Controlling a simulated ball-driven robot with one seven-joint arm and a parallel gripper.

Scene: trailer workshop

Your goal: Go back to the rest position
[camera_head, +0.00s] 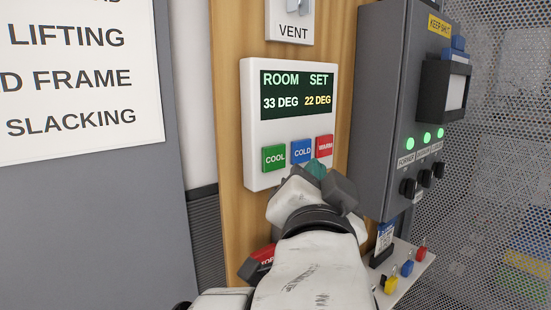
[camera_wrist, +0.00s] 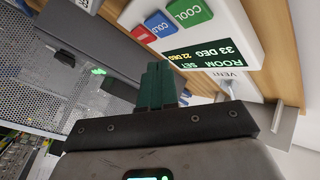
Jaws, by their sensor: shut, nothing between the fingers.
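My gripper (camera_head: 315,170) is at the lower right corner of the white thermostat (camera_head: 255,135), just below its buttons. Its green fingers (camera_wrist: 160,84) are together and empty. From the head view I cannot tell whether they touch the thermostat; in the wrist view they appear apart from the buttons. The display (camera_head: 297,94) reads ROOM 33 DEG and SET 22 DEG. The buttons are a green COOL (camera_head: 274,158), a blue COLD (camera_head: 301,151) and a red WARM (camera_head: 324,146). My wrist and white forearm hide what lies behind them.
A grey control box (camera_head: 376,100) with green lamps and black knobs juts out to the right. Below it is a white shelf (camera_head: 408,272) with small coloured padlocks. A red object (camera_head: 258,262) is left of my arm. A VENT switch plate (camera_head: 290,22) is above the thermostat. Perforated metal is far right.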

